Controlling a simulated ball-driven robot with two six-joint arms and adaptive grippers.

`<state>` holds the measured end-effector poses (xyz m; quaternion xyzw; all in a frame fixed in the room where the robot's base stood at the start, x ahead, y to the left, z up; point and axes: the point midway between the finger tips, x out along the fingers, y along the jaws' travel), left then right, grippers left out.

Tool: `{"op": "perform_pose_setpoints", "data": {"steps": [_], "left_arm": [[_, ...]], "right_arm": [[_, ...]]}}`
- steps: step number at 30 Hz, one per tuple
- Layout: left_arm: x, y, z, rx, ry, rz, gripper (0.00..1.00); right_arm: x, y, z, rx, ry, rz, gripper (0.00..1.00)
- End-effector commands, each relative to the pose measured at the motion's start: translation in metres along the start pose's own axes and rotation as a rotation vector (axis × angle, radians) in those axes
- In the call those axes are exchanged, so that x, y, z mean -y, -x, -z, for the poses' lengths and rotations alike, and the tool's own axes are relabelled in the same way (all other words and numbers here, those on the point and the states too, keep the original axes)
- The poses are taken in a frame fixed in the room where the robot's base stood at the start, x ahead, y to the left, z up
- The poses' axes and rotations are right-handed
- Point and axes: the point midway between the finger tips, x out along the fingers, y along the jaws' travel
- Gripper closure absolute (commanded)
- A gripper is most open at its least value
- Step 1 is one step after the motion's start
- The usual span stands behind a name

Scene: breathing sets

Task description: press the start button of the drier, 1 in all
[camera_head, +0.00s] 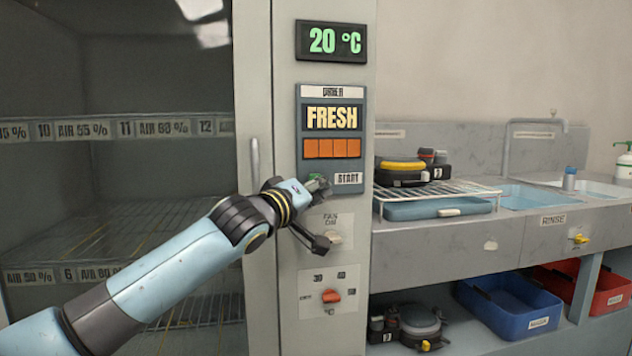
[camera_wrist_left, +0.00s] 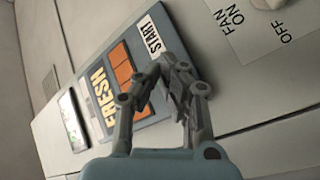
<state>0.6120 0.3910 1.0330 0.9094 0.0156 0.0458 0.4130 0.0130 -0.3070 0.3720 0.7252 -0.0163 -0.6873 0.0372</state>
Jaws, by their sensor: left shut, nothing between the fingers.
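The drier's control panel (camera_head: 332,135) is on the grey upright beside the cabinet. It has a FRESH display (camera_head: 332,117), an orange bar of several segments (camera_head: 332,148) and a START label (camera_head: 348,178). A bit of green, seemingly the start button (camera_head: 314,176), shows just left of that label, mostly hidden by my left gripper (camera_head: 321,187). The gripper is shut and empty, its fingertips right in front of the button spot. In the left wrist view the fingers (camera_wrist_left: 172,75) reach the panel beside the START label (camera_wrist_left: 153,38); I cannot tell whether they touch. My right gripper is not in view.
A fan switch (camera_head: 334,237) and a red dial (camera_head: 331,296) sit below the panel. A temperature display (camera_head: 332,41) reads 20 °C above. A sink counter (camera_head: 480,235) stands to the right.

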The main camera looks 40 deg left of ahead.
Motion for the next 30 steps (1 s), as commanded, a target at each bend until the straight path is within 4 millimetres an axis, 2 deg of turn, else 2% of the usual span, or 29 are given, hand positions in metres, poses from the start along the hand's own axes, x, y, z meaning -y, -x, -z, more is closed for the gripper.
{"op": "perform_pose_setpoints", "data": {"steps": [17,30], "left_arm": [[0.001,-0.002,0.001,0.000,-0.001,-0.001,1.00],[-0.008,0.011,-0.008,0.000,-0.001,0.000,1.00]], "right_arm": [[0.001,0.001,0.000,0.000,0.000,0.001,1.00],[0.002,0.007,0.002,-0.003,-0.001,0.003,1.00]]}}
